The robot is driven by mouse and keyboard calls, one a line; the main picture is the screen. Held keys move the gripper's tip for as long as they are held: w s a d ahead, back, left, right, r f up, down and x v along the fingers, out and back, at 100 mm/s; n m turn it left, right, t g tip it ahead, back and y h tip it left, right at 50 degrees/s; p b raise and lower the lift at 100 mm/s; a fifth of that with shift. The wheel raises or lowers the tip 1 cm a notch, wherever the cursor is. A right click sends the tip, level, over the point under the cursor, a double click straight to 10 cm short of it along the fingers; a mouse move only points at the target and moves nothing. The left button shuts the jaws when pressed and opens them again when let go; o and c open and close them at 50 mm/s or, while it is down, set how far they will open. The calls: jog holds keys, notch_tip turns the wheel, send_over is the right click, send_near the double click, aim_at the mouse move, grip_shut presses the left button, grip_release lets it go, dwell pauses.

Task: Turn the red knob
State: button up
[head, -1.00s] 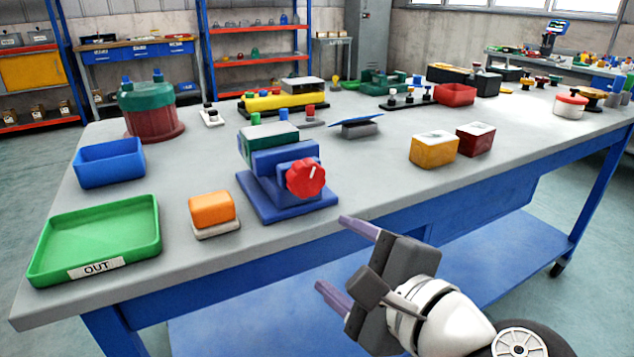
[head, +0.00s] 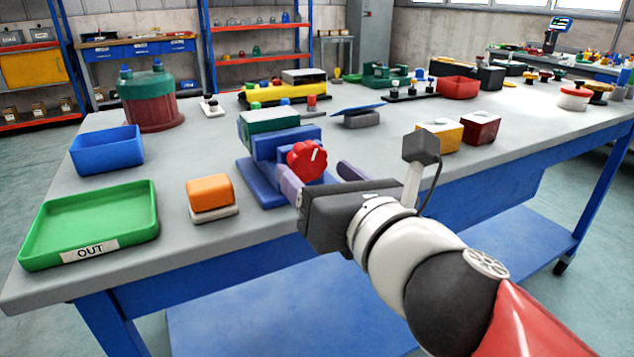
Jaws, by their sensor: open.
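The red knob (head: 307,161) is a lobed dial with a white pointer mark, on the front of a blue fixture (head: 262,183) near the table's front edge. The mark points up and slightly right. My gripper (head: 314,178) is open in front of the fixture, its two purple-grey fingers reaching toward it. One finger shows to the lower left of the knob and the other to its right. The knob appears between them in the picture; I cannot tell whether either finger touches it. My gripper's dark body hides the fixture's lower right part.
An orange block (head: 210,194) on a pale base and a green OUT tray (head: 95,220) lie to the left. A blue bin (head: 107,150) stands behind the tray. Yellow (head: 440,134) and dark red (head: 480,128) boxes stand to the right.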

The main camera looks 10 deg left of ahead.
jog(key=shift+w+a, duration=0.35)
jog(key=shift+w, duration=0.2)
jog(key=c, duration=1)
jog(key=shift+b, duration=0.3)
